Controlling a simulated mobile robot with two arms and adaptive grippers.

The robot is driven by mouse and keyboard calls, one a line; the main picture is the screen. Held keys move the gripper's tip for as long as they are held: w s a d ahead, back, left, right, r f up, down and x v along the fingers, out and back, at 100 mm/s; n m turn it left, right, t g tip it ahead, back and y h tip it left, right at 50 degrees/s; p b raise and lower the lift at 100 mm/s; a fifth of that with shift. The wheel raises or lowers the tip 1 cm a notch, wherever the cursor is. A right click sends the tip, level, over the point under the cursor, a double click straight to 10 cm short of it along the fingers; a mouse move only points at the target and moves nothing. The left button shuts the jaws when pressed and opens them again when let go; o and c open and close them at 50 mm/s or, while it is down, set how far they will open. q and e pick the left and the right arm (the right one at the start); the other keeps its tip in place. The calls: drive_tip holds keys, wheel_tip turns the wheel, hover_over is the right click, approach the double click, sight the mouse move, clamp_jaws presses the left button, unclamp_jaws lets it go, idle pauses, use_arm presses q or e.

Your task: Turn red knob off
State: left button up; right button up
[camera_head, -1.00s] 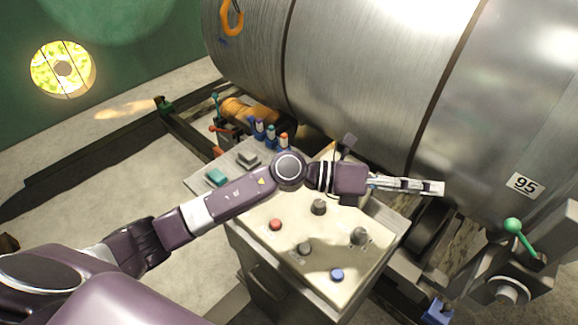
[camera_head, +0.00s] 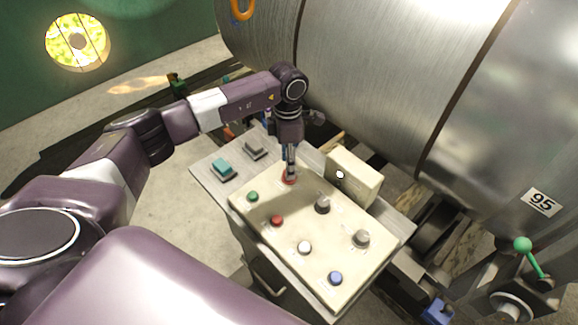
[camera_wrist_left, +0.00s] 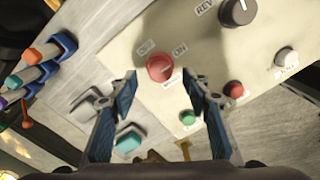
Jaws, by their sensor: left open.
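The red knob (camera_wrist_left: 160,68) sits on the cream control panel (camera_wrist_left: 120,50), with OFF and ON labels beside it in the left wrist view. In the head view the red knob (camera_head: 289,181) shows at the panel's far left part, just under my fingertips. My left gripper (camera_wrist_left: 162,80) is open, with one blue-padded finger to each side of the knob in the picture; I cannot tell whether they touch it. In the head view my left gripper (camera_head: 290,166) points down at the panel. The knob's pointer direction is unclear. My right gripper is not in view.
A large metal drum (camera_head: 370,70) rises behind.

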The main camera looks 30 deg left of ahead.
use_arm(q)
drive_tip(key=shift+d+f+p, duration=0.1)
drive_tip(key=shift+f+p, duration=0.35)
drive_tip(key=shift+f, duration=1.35)
drive_tip(key=shift+c, duration=0.2)
drive_tip(key=c, duration=1.1)
